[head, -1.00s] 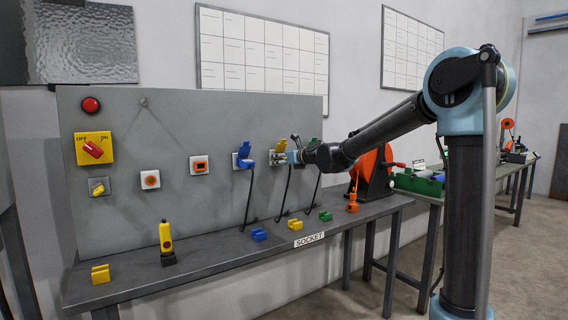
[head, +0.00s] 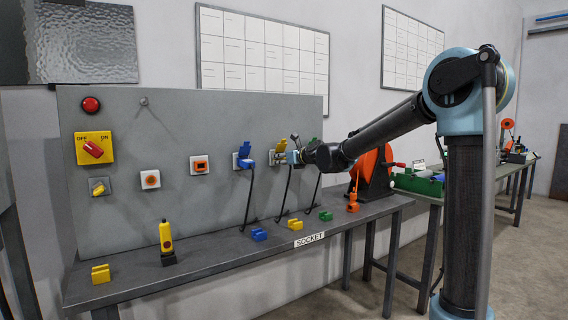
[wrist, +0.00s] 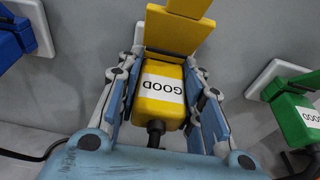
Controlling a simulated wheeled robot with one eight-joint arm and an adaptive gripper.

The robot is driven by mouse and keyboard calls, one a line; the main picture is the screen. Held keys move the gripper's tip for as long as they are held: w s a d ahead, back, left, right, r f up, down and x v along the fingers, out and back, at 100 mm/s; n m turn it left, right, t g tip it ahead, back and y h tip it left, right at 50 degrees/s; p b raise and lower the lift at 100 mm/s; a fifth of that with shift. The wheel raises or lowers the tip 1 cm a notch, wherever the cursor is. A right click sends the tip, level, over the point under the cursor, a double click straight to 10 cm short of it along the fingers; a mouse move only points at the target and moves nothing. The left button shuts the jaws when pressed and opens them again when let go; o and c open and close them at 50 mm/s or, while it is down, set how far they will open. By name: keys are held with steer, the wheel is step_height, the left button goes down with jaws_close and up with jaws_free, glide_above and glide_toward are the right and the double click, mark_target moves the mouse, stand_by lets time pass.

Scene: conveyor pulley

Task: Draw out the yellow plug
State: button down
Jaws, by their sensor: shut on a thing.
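The yellow plug (wrist: 162,90) carries a white GOOD label and sits between the blue finger pads of my gripper (wrist: 163,75) in the wrist view. My gripper is shut on its sides. A dark cable leaves the plug's near end. My gripper (head: 282,157) is at that socket in the head view and covers most of the plug. I cannot tell how deep the plug sits.
A blue plug and socket (head: 244,155) are just left on the panel. A green plug and socket (wrist: 297,115) are close on the right. Yellow (head: 295,224), blue (head: 259,234) and green (head: 326,216) holders stand on the bench below. Cables hang from the plugs.

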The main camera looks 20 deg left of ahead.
steer(key=shift+s+d+f, duration=0.1)
steer(key=shift+s+d, duration=0.2)
steer(key=shift+d, duration=0.35)
steer(key=f+v, duration=0.1)
steer(key=v, duration=0.7)
steer(key=shift+s+f, duration=0.2)
steer(key=shift+f, duration=0.4)
stand_by(1.0)
